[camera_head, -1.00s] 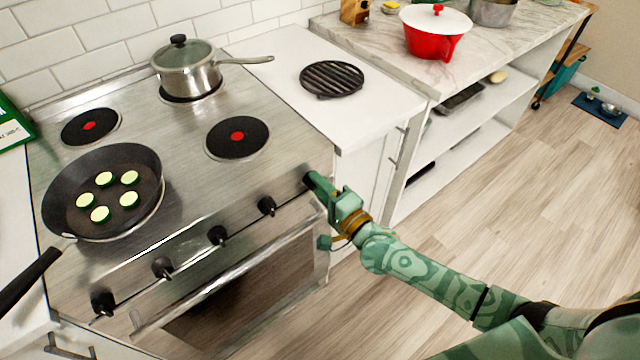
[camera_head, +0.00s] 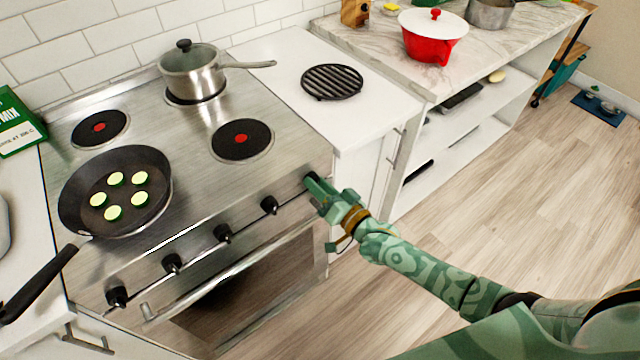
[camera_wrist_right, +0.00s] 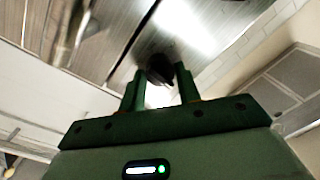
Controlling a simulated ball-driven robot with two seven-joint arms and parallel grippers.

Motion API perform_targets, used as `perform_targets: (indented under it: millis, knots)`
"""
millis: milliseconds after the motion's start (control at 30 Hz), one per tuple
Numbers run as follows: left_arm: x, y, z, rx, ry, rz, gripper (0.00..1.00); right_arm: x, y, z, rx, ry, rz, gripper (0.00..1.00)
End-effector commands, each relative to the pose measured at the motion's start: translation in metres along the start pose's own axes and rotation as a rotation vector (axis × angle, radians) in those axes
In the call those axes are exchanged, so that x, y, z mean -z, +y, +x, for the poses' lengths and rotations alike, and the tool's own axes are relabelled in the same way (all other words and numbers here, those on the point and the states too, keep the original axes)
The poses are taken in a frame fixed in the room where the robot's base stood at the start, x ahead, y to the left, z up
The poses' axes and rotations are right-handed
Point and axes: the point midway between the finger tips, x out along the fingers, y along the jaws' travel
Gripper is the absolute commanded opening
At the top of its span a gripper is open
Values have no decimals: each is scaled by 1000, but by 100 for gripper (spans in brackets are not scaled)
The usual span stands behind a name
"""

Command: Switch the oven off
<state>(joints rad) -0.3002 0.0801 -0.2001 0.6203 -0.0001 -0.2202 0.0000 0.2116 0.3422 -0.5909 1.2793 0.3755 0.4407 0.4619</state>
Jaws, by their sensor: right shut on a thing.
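The stainless steel oven (camera_head: 180,262) has a row of several black knobs along its front panel, above the door handle. My right gripper (camera_head: 314,184) is at the right end of the row, shut on the rightmost black knob. In the right wrist view that knob (camera_wrist_right: 160,69) sits between the two green fingers (camera_wrist_right: 158,88). In the head view the gripper mostly hides it. The neighbouring knob (camera_head: 269,205) is free, to the left of the gripper. My left gripper is not in view.
A black pan (camera_head: 75,205) with several green-rimmed slices and a steel pot (camera_head: 192,78) stand on the stovetop. The pan's handle sticks out over the front left. A black trivet (camera_head: 332,82) lies on the white counter. A red pot (camera_head: 430,48) stands farther right.

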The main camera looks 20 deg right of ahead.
Motion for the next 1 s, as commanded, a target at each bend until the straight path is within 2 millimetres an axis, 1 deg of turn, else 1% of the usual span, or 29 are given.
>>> perform_targets:
  millis: [300, 767, 800, 833, 867, 1000]
  knots:
    - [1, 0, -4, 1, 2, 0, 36, -2, 0, -1, -4, -10, -91, 10]
    - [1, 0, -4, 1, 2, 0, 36, -3, 1, -1, -4, -12, -104, 10]
    - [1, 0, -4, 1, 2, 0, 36, -3, 1, -1, -4, -12, -104, 41]
    - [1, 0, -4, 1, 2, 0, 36, -2, 1, -1, -4, -12, -104, 50]
    - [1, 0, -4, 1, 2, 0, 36, -2, 1, -1, -4, -12, -104, 55]
    - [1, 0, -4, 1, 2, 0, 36, -1, 0, -1, -3, -10, -103, 55]
